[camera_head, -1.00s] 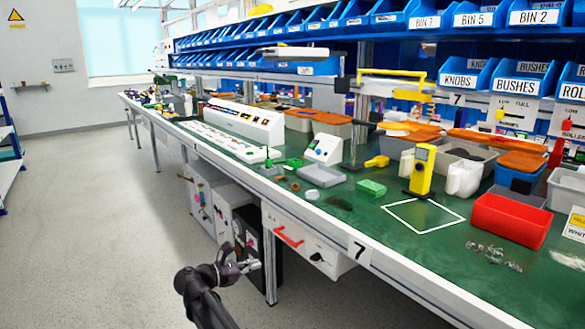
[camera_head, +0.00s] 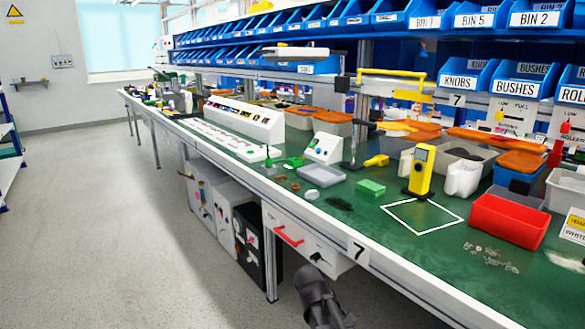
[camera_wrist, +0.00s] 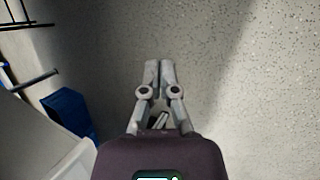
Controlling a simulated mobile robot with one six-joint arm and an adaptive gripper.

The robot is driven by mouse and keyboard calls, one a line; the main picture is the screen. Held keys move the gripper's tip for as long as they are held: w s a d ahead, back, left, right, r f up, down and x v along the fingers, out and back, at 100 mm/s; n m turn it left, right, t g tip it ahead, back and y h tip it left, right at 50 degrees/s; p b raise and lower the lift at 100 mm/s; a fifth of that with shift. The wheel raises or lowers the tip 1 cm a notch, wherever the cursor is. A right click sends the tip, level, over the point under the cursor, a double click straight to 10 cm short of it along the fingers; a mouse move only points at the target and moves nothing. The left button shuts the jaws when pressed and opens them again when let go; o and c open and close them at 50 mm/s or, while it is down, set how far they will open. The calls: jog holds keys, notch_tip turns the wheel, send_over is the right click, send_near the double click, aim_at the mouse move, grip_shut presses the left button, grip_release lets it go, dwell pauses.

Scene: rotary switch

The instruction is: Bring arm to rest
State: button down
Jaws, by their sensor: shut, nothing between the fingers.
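My gripper (camera_wrist: 159,72) is shut and empty in the wrist view, its two grey fingers together over speckled floor.
The green-topped workbench (camera_head: 350,222) runs along the right, with a red bin (camera_head: 508,220) and a yellow device (camera_head: 421,170) on it. A blue object (camera_wrist: 72,112) is close at the left in the wrist view. The floor (camera_head: 110,240) left of the bench is clear.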

jog(key=s+d+f+m+g+y+p, duration=0.1)
jog(key=s+d+m+y, duration=0.3)
jog(key=s+m+y, duration=0.3)
notch_tip(320, 180, up, 38)
jog(key=m+h+p, duration=0.1)
jog(key=p, duration=3.7)
jog(key=shift+s, duration=0.35)
